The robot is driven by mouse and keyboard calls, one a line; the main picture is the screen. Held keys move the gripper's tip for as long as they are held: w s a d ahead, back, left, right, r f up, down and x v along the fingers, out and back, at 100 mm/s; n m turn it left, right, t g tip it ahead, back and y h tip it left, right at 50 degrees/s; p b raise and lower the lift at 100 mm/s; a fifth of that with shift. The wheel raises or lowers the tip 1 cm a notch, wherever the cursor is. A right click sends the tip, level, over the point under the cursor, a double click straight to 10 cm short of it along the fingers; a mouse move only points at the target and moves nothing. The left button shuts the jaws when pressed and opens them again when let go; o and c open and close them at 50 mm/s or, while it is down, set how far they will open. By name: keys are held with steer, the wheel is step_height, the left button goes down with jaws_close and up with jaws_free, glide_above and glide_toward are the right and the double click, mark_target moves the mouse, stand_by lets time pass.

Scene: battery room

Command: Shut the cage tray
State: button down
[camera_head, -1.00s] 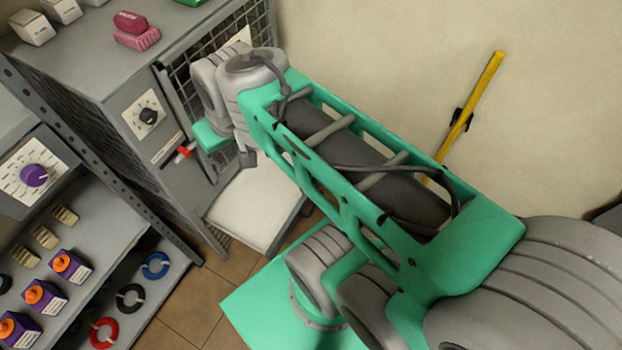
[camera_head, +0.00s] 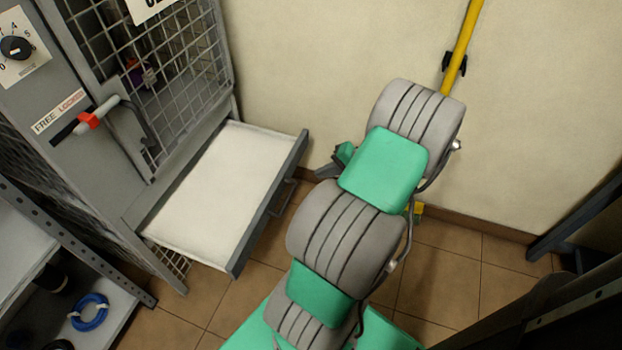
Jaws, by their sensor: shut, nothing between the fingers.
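The cage tray (camera_head: 215,192) is a white-floored drawer with a dark grey front panel. It sticks well out of the bottom of the grey mesh-door cage cabinet (camera_head: 190,75), so it stands open. A bar handle (camera_head: 284,197) is on the outer face of its front. My gripper (camera_head: 327,172) shows only as a small green and dark end peeking out left of my arm. It is shut and empty, just right of the tray front's far corner, apparently apart from it. My arm links hide the rest of it.
The mesh door above the tray looks closed, with a red-and-grey latch handle (camera_head: 92,119) beside a FREE/LOCKED label. A yellow pole (camera_head: 463,40) is on the wall. Shelving (camera_head: 60,235) stands at lower left, dark frames at right. Tiled floor (camera_head: 245,290) is clear before the tray.

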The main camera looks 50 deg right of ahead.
mark_target(284, 178)
steer(key=b+x, duration=0.1)
steer(key=x, duration=0.2)
steer(key=w+r+b+x, duration=0.1)
steer(key=x, duration=0.3)
steer(key=b+x, duration=0.1)
steer(key=x, duration=0.3)
steer(key=shift+w+a+r, duration=0.15)
steer(key=shift+a+r, duration=0.2)
steer(key=shift+r, duration=0.05)
steer(key=shift+w+a, duration=0.1)
steer(key=shift+w, duration=0.2)
